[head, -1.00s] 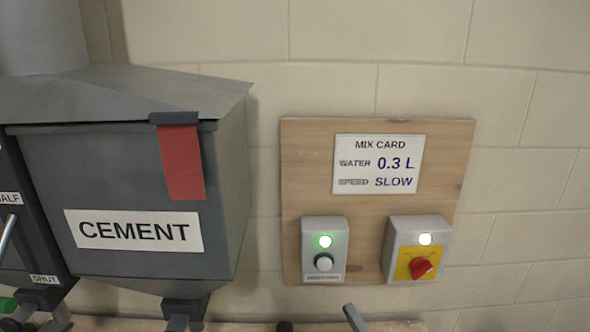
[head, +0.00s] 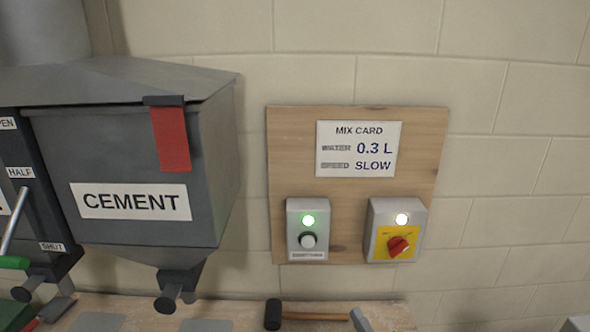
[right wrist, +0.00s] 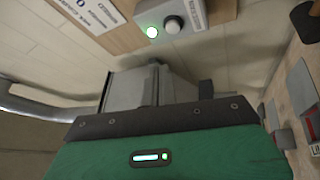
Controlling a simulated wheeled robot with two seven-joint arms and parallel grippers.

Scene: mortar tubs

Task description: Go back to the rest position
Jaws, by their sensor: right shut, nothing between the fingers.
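My right gripper (head: 361,320) shows only as a small grey tip at the bottom edge of the head view. It is shut and empty, below the wooden board and apart from it. In the right wrist view its green housing with a dark plate and a lit strip fills the lower part; the fingers cannot be made out there. My left gripper is out of view.
A wooden board (head: 340,190) carries the mix card (head: 357,149), a green-lit button box (head: 308,230) and a red-knobbed selector box (head: 396,230). The grey cement hopper (head: 140,150) hangs at left. A black-headed mallet (head: 273,314) lies on the bench.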

